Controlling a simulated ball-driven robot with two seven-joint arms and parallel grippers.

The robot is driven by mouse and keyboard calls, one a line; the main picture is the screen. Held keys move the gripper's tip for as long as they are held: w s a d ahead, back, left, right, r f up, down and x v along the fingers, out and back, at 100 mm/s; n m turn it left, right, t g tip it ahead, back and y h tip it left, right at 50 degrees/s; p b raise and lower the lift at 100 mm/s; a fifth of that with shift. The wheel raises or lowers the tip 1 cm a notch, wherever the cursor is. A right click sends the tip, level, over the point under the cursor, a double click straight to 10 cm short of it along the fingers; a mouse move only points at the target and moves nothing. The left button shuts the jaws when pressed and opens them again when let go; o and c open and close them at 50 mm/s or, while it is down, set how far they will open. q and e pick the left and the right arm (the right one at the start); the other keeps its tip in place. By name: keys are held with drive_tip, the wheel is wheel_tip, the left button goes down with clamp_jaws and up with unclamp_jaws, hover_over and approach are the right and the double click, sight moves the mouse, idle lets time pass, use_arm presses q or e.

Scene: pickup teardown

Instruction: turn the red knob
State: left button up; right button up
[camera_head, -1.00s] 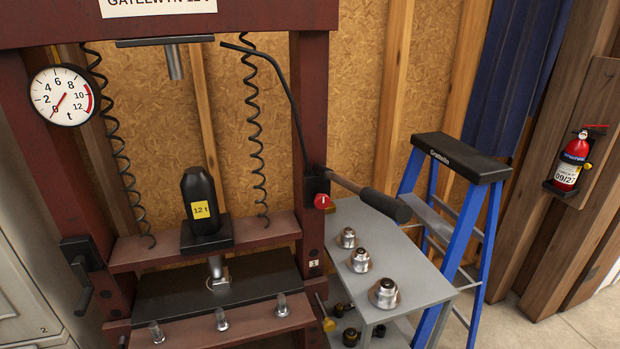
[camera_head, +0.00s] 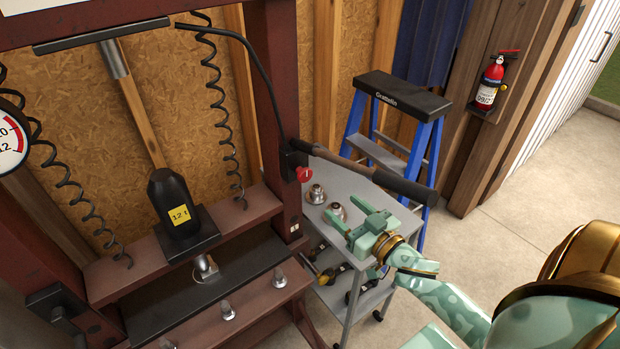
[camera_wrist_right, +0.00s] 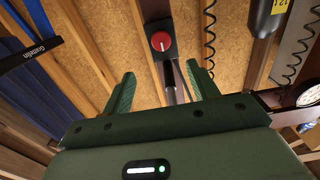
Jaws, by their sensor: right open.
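The red knob (camera_head: 304,174) sits on a black box on the right upright of the dark red press, just below the base of a long lever. It also shows in the right wrist view (camera_wrist_right: 160,41), round with a white mark, framed between and beyond my fingers. My right gripper (camera_head: 346,213) is pale green, open and empty. It is to the right of and below the knob in the head view, over the grey cart, apart from the knob. It also shows at the bottom of the right wrist view (camera_wrist_right: 161,78). My left gripper is out of view.
The lever (camera_head: 385,178) with its dark grip juts out right of the knob, above my right gripper. A grey cart (camera_head: 368,183) with metal fittings stands below. A blue stepladder (camera_head: 417,146) is behind. A fire extinguisher (camera_head: 489,85) hangs farther right. Concrete floor is clear at right.

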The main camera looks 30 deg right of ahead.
sight(307, 176)
drive_tip(key=w, duration=0.7)
drive_tip(key=w+a, duration=0.1)
drive_tip(key=w, duration=0.3)
drive_tip(key=shift+w, duration=0.35)
drive_tip(key=shift+w+a, duration=0.2)
drive_tip(key=shift+w, duration=0.5)
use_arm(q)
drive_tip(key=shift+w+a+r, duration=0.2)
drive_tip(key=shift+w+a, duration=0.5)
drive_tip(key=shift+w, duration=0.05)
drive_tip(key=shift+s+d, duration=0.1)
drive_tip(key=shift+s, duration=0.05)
use_arm(e)
drive_tip(key=c, duration=1)
